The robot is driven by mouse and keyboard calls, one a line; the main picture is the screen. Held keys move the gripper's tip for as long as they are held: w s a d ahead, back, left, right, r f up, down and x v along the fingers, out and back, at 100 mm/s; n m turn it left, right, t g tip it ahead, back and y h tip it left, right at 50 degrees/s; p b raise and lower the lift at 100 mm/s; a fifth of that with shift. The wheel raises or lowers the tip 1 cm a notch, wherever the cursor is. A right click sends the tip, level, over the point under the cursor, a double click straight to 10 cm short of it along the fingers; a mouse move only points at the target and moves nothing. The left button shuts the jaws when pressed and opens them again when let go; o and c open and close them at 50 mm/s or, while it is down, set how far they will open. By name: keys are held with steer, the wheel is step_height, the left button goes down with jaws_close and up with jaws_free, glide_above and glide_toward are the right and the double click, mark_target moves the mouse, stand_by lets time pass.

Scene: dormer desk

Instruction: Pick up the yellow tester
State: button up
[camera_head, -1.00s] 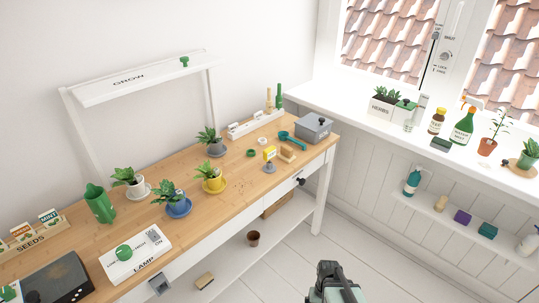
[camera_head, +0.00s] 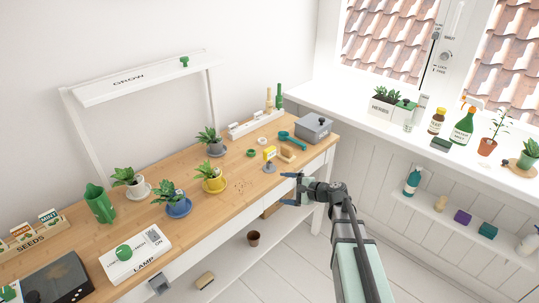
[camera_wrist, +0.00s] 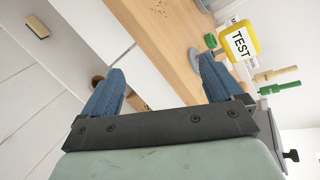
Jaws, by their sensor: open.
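The yellow tester (camera_head: 269,153) stands upright on a grey round base near the front edge of the wooden desk (camera_head: 130,230). In the wrist view the tester (camera_wrist: 239,40) shows its white "TEST" label, beyond the right finger and to its right. My gripper (camera_head: 286,182) is open and empty, just off the desk's front edge, to the front right of the tester and apart from it. In the wrist view my gripper (camera_wrist: 160,80) shows two blue fingers spread wide. The tester's base is partly hidden behind the right finger there.
Close to the tester are a wooden block (camera_head: 287,154), a teal scoop (camera_head: 293,138), a green ring (camera_head: 251,153) and a grey box (camera_head: 313,127). A yellow pot with a plant (camera_head: 214,182) stands to its left. Crumbs lie on the desk between them.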

mark_target(271, 154)
steer(key=w+d+r+m+t+y, duration=0.15)
steer(key=w+r+m+t, duration=0.45)
steer(key=m, duration=0.8)
steer(key=shift+g, duration=0.4)
steer(key=x, duration=0.7)
steer(key=shift+a+r, duration=0.25)
steer(key=shift+a, duration=0.2)
steer(key=shift+w+d+x, duration=0.15)
steer(key=shift+x, duration=1.15)
steer(key=shift+w+d+x, duration=0.1)
steer(key=shift+w+x, duration=0.05)
steer(key=shift+x, duration=1.15)
steer(key=shift+c, duration=0.3)
steer(key=c, duration=1)
steer(key=shift+r, duration=0.15)
